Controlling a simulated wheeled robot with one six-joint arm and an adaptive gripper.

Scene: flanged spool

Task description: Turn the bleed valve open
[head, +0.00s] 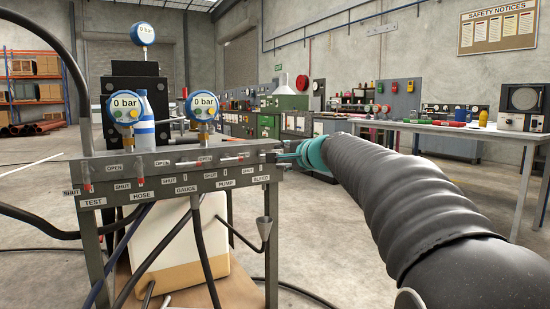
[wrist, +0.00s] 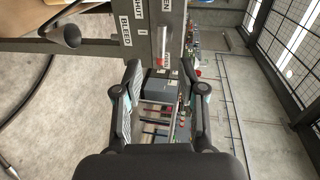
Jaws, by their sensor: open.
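The bleed valve lever (wrist: 161,42) is a pale rod with a red end, in the wrist view. It lies along the panel edge near the OPEN and SHUT labels, beside the BLEED label (wrist: 125,32). My gripper (wrist: 162,68) is open, its two fingers apart, with the red end just ahead of the gap between them. I cannot tell whether they touch it. In the head view my gripper (head: 286,155) is at the right end of the grey valve panel (head: 150,192), by the BLEED label (head: 261,179); it largely hides the bleed lever there.
Other levers line the panel; the TEST (head: 88,187) and HOSE (head: 140,181) ones have red ends low. Gauges (head: 204,105) and a blue-white bottle (head: 143,120) stand above. A funnel (head: 264,228) hangs below the right end. Floor right of the bench is open.

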